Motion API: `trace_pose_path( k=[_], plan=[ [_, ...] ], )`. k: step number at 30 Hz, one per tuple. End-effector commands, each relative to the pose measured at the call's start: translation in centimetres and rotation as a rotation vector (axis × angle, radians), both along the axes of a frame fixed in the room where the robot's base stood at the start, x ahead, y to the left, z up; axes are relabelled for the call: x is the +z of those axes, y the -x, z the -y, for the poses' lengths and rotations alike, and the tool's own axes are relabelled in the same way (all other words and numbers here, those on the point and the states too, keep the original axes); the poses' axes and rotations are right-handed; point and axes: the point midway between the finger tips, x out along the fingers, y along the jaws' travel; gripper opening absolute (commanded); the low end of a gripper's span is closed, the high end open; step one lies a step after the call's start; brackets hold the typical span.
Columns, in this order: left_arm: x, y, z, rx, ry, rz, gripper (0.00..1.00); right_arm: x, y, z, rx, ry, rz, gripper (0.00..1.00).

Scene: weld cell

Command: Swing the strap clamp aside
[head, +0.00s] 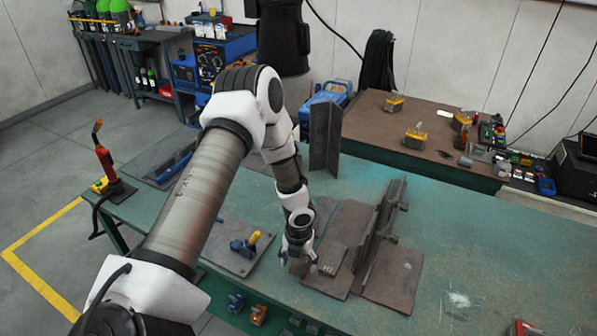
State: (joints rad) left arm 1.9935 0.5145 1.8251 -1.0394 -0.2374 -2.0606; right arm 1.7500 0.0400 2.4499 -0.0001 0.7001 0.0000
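My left arm comes in from the left, and my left gripper (303,265) points down at the left edge of a brown steel fixture on the green table. A small flat bar piece (331,259), which may be the strap clamp, lies on the fixture's base plate (323,284) just right of the fingers. I cannot tell whether they touch. The finger gap is too small to read. An upright plate (377,232) stands on the base to the right. A blue clamp with a yellow handle (246,244) sits on a separate plate to the left. My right gripper is out of view.
A tall dark angle piece (325,138) stands behind the fixture. A red torch (106,165) stands at the table's left end. A brown bench (430,135) with yellow items is at the back. The green table (470,255) is mostly clear on the right.

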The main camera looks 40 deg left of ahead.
Motion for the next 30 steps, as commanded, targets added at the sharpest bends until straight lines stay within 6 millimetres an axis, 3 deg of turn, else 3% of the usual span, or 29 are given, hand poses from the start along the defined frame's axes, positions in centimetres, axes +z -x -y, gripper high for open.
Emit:
trace_pose_path(
  k=[4, 7, 15, 19, 30],
  plan=[
    [0.6, -0.1, 0.0, 0.001, 0.000, 0.002, 0.73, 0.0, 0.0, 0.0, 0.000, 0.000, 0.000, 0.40],
    [2.0, -0.2, 0.0, 0.001, 0.001, 0.004, 0.73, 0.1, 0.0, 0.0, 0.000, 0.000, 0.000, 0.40],
    [8.8, -0.2, 0.0, 0.001, 0.002, 0.005, 0.73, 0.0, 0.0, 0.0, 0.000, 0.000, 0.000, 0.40],
    [11.1, -0.2, 0.0, 0.001, 0.002, 0.002, 0.73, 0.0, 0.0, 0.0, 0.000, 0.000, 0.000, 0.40],
    [11.9, -0.1, -0.1, 0.000, 0.001, -0.001, 0.73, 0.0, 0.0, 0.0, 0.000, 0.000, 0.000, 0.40]
  ],
)
